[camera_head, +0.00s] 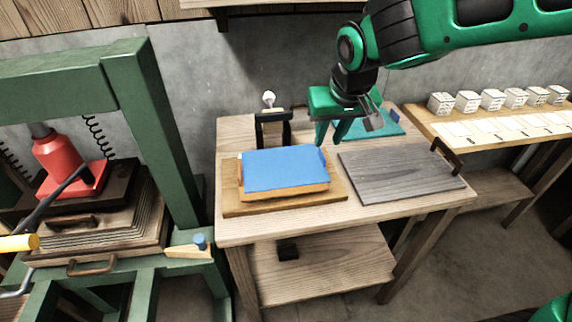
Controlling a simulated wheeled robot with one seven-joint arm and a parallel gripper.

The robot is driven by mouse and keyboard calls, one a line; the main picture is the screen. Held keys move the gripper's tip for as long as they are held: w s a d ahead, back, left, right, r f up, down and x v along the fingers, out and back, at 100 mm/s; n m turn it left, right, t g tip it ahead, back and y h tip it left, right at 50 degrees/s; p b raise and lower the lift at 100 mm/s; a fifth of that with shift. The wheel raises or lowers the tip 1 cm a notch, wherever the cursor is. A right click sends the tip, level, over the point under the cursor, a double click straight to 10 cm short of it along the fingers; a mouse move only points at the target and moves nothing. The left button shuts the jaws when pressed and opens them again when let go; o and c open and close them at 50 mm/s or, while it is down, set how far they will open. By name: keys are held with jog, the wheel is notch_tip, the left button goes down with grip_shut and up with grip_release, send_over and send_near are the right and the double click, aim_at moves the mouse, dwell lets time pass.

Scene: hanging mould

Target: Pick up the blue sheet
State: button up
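The blue sheet (283,170) lies flat on top of a pale stack or block (290,194) on the wooden table. A brown board (248,208) is under the stack. My green gripper (331,138) is above the table, by the sheet's far right corner. Its fingers point down and stand apart, with nothing seen between them. I cannot tell whether a finger touches the sheet's edge.
A grey wooden board with a handle (400,175) lies on the right of the table (340,215). A teal sheet (385,125) lies behind it. A dark stand (272,128) is behind the stack. A green press (150,110) stands left; white blocks (467,101) line a shelf right.

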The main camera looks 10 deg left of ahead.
aim_at(323, 155)
jog(key=shift+x, duration=3.85)
jog(key=shift+d, duration=0.15)
grip_shut()
